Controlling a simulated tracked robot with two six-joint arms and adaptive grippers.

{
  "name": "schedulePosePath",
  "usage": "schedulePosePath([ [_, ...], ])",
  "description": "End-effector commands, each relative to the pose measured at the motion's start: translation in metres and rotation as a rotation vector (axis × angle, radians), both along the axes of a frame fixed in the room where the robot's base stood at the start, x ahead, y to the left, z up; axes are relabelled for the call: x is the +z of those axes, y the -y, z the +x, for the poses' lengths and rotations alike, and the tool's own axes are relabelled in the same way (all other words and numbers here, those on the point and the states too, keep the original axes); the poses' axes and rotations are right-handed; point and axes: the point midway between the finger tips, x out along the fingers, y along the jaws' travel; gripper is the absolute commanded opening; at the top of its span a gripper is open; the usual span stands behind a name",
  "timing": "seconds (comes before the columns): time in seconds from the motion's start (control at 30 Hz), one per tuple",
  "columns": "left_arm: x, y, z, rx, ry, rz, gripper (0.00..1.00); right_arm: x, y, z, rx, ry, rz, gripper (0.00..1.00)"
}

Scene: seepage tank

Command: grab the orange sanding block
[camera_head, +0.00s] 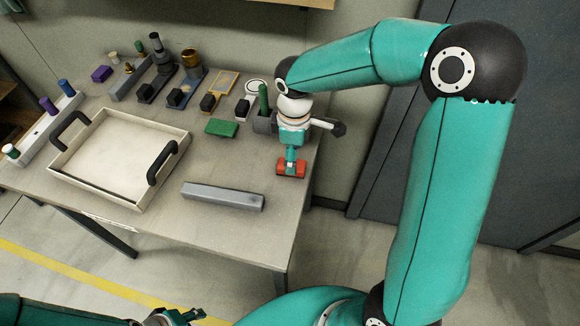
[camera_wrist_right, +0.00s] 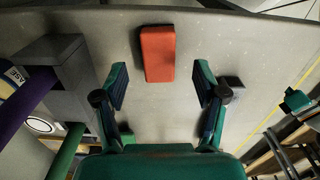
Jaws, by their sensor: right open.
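The orange-red sanding block (camera_head: 291,170) lies on the table (camera_head: 255,226) near its right edge. In the right wrist view the block (camera_wrist_right: 157,54) shows whole, just beyond my fingertips and roughly centred between them, slightly to the left. My right gripper (camera_head: 291,158) points down over the block in the head view. In the right wrist view my right gripper (camera_wrist_right: 161,85) is open, with nothing between its fingers. My left gripper (camera_head: 182,317) shows only partly at the bottom edge of the head view, away from the block; its opening is unclear.
A grey bar (camera_head: 222,197) lies left of the block. A grey holder (camera_wrist_right: 68,70) with purple and green cylinders stands close left of my right fingers in the wrist view. A green block (camera_head: 221,128) and a tray with black handles (camera_head: 60,177) are farther left.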

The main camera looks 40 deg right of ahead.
Motion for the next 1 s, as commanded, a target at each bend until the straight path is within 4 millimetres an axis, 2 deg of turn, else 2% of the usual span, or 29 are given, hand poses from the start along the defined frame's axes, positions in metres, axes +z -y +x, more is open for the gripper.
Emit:
schedulePosePath([
  [0.3, 0.008, 0.000, 0.000, 0.000, 0.000, 0.000, 0.40, -0.041, -0.002, 0.004, -0.001, -0.004, 0.000, 0.71],
  [0.6, 0.008, 0.000, 0.000, 0.000, 0.000, 0.000, 0.40, -0.047, -0.002, 0.005, -0.001, -0.001, 0.001, 0.71],
  [0.67, 0.008, 0.000, 0.000, 0.000, 0.000, 0.000, 0.40, -0.047, -0.002, 0.005, -0.001, 0.000, 0.000, 0.62],
  [1.0, 0.008, 0.000, 0.000, 0.000, 0.000, 0.000, 0.40, -0.047, -0.002, 0.005, -0.001, -0.001, 0.000, 0.07],
])
